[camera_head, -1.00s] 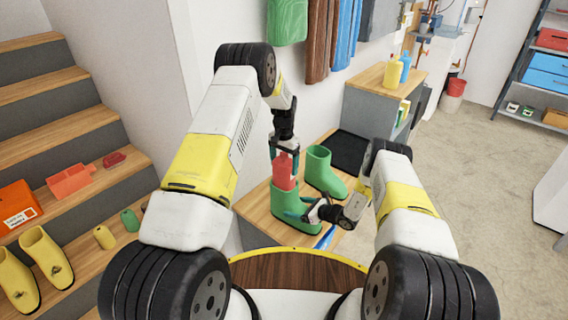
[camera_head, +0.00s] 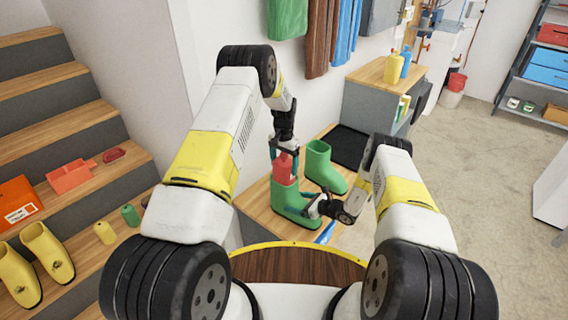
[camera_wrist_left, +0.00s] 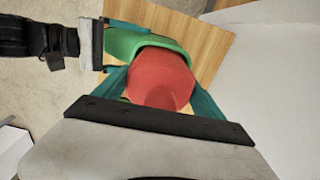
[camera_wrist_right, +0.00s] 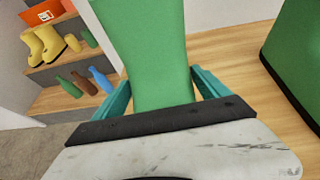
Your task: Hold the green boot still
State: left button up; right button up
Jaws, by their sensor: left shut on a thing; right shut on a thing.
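The green boot (camera_head: 296,206) stands on a wooden bench top, its opening facing up. My right gripper (camera_head: 310,203) comes in from the right, low at the boot, and is shut on it. In the right wrist view the green boot (camera_wrist_right: 158,55) lies between its teal fingers. My left gripper (camera_head: 284,156) is above the boot, shut on a red piece (camera_head: 284,170) whose lower end is at the boot's opening. In the left wrist view the red piece (camera_wrist_left: 158,80) hides much of the green boot (camera_wrist_left: 125,42). How deep the piece sits is hidden.
A second green boot (camera_head: 323,170) stands close behind on the bench top (camera_head: 258,204). A black mat (camera_head: 348,148) lies beyond it. A blue object (camera_head: 326,232) lies at the bench's front. Stairs (camera_head: 60,140) with yellow boots and bottles are at left.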

pick_arm(q)
jog(key=shift+f, duration=2)
jog(key=o, duration=1.9)
notch_tip(320, 180, up, 12)
jog(key=shift+f, duration=0.1)
pick_arm(e)
jog(key=o, duration=1.7)
